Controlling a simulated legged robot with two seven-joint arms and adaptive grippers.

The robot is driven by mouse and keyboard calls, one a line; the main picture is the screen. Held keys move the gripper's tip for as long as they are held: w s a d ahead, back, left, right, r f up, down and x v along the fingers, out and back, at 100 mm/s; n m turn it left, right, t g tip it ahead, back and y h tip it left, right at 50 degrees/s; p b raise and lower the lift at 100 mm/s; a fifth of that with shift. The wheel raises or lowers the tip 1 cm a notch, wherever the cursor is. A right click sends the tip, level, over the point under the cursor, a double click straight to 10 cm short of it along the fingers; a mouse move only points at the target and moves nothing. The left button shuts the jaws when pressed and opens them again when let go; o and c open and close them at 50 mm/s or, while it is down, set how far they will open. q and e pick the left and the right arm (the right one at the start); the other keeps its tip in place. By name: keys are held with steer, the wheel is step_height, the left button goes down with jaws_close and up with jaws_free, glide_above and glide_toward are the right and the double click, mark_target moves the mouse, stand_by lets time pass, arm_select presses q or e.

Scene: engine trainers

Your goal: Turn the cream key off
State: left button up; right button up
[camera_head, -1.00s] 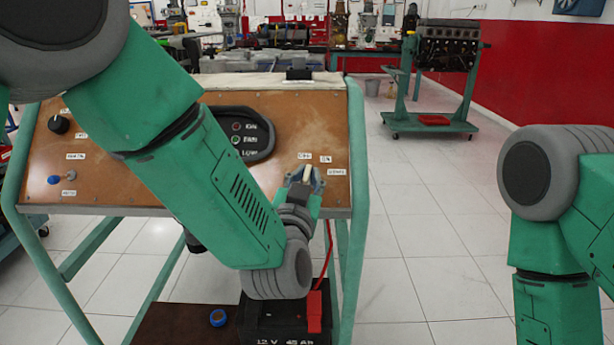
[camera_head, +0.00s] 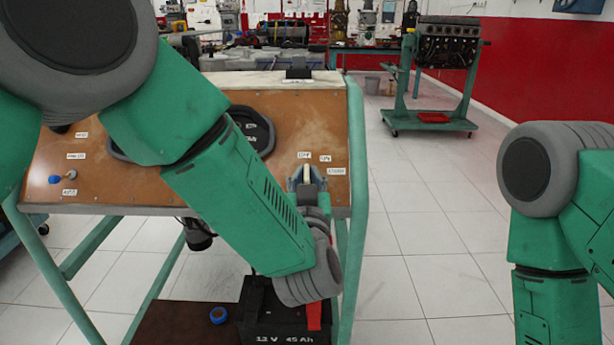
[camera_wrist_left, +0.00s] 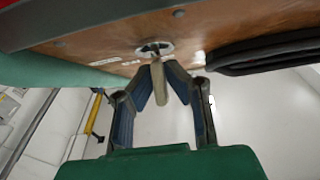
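The cream key (camera_head: 307,174) sits in the switch near the lower right corner of the brown panel (camera_head: 300,120). In the head view it stands almost upright, below the leftmost of three small white labels. My left gripper (camera_head: 307,182) is at the key, with one finger on each side of it. In the left wrist view, the fingertips (camera_wrist_left: 159,68) close in against the key (camera_wrist_left: 160,86), which shows between them in front of its round mount (camera_wrist_left: 154,48). My right gripper is out of view; only part of my right arm shows.
A black battery (camera_head: 275,315) and a blue roll (camera_head: 218,315) are on the low shelf under the panel. The green frame leg (camera_head: 357,150) stands just right of the switch. An engine on a green stand (camera_head: 440,75) is farther back.

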arm_select(q)
steer(key=o, duration=0.4)
steer(key=shift+s+d+f, duration=0.1)
steer(key=shift+d+f, duration=0.05)
steer(key=shift+f, duration=0.15)
steer(key=shift+r, duration=0.1)
step_height(320, 180, up, 10)
steer(key=shift+f, duration=0.1)
